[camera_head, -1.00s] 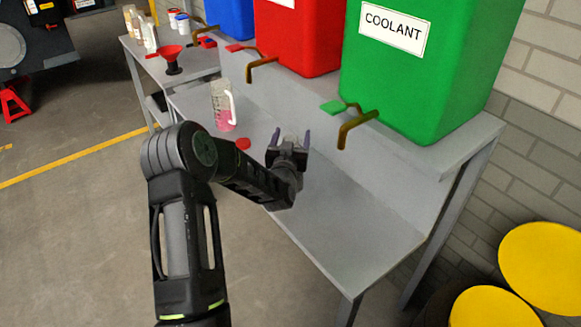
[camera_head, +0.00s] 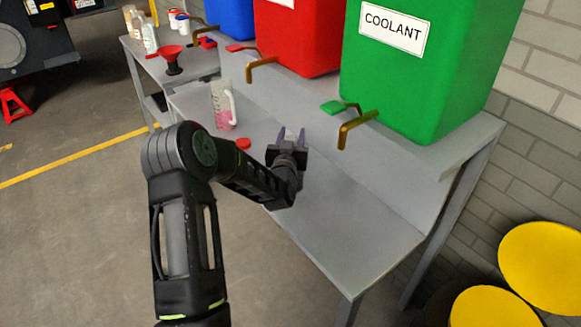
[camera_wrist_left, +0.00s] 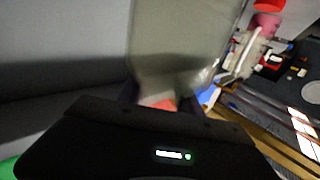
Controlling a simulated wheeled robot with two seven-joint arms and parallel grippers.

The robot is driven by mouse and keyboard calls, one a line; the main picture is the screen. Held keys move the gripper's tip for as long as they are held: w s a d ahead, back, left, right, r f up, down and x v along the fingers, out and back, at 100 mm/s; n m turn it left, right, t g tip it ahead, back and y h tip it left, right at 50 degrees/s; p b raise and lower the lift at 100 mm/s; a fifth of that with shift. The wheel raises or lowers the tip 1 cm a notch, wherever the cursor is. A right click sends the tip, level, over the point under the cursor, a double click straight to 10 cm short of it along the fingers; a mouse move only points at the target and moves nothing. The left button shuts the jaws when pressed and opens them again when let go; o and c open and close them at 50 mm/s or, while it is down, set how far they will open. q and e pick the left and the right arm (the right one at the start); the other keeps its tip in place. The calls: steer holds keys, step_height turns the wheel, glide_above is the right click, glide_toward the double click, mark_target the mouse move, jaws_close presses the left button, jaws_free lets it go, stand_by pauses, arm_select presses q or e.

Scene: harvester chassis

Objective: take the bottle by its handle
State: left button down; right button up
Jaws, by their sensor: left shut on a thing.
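My left gripper (camera_head: 289,140) is above the grey bench, its fingers pointing away toward the tanks. It is shut on a pale, translucent grey bottle, of which only a small whitish part shows between the fingers in the head view. In the left wrist view the bottle (camera_wrist_left: 180,45) fills the upper middle, blurred, right in front of the fingers. A small reddish patch shows low between the fingers. I cannot tell whether the grip is on the handle, since the gripper body hides that part. My right gripper is not in view.
A clear jug (camera_head: 222,106) with pink liquid and a red cap (camera_head: 243,143) stand on the bench (camera_head: 345,235). Green (camera_head: 430,80) and red tanks with brass taps (camera_head: 355,128) stand on the raised shelf behind. Yellow drums (camera_head: 545,265) are at the right. The bench's right part is clear.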

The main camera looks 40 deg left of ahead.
arm_select(q)
steer(key=shift+s+f, duration=0.1)
steer(key=shift+f, duration=0.15)
